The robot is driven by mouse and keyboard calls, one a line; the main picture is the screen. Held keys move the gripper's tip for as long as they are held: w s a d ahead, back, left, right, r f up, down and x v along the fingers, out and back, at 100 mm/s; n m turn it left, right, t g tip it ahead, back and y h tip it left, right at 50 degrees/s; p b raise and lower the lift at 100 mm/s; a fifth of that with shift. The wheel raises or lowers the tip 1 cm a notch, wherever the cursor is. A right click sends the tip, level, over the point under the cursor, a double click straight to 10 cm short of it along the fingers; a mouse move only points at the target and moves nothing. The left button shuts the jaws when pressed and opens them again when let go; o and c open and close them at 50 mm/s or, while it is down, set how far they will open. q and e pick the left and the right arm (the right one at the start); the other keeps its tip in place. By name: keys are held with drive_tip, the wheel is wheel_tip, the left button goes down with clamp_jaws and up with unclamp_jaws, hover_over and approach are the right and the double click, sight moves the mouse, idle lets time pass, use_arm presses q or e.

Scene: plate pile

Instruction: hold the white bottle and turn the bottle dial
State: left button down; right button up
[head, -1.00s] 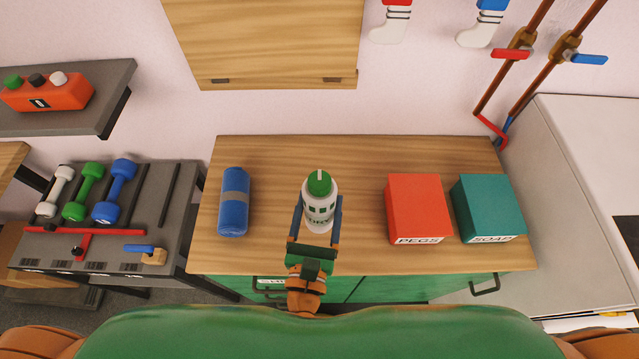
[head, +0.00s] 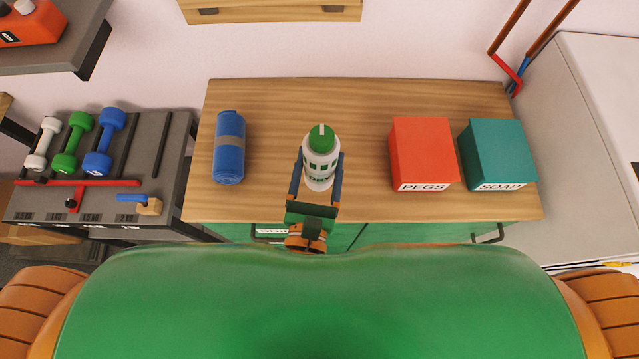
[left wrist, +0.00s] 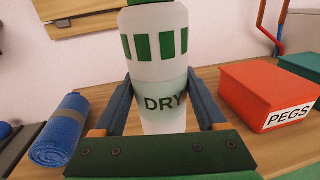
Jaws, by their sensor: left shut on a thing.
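The white bottle (head: 321,170) stands upright on the wooden counter, with a green dial (head: 321,138) on top that has a white mark. My left gripper (head: 317,172) is shut on the bottle from the front, one finger on each side. In the left wrist view the bottle (left wrist: 157,75) has green squares and the word DRY, and sits between the blue fingers of the gripper (left wrist: 160,105). My right gripper is not seen in any view.
A rolled blue towel (head: 229,147) lies left of the bottle. A red PEGS box (head: 422,152) and a teal SOAP box (head: 498,153) stand to the right. Dumbbells (head: 80,140) rest on a rack at far left. The counter (head: 270,110) is clear around the bottle.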

use_arm(q)
drive_tip(key=w+f+b, duration=0.1)
drive_tip(key=w, duration=0.1)
drive_tip(key=w+f+b, duration=0.1)
drive_tip(key=w+f, duration=0.1)
drive_tip(key=w, duration=0.1)
drive_tip(key=w+f+b, duration=0.1)
drive_tip(key=w+f, duration=0.1)
drive_tip(key=w, duration=0.1)
drive_tip(key=shift+w+f, duration=0.1)
drive_tip(key=shift+w, duration=0.05)
drive_tip(key=shift+s+f+b, duration=0.3)
drive_tip(key=shift+f+b, duration=0.55)
drive_tip(key=shift+b, duration=0.1)
drive_tip(key=shift+f, duration=0.1)
drive_tip(key=shift+w, duration=0.1)
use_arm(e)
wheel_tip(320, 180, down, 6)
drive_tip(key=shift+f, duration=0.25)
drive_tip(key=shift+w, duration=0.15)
use_arm(q)
drive_tip(key=shift+f, duration=0.15)
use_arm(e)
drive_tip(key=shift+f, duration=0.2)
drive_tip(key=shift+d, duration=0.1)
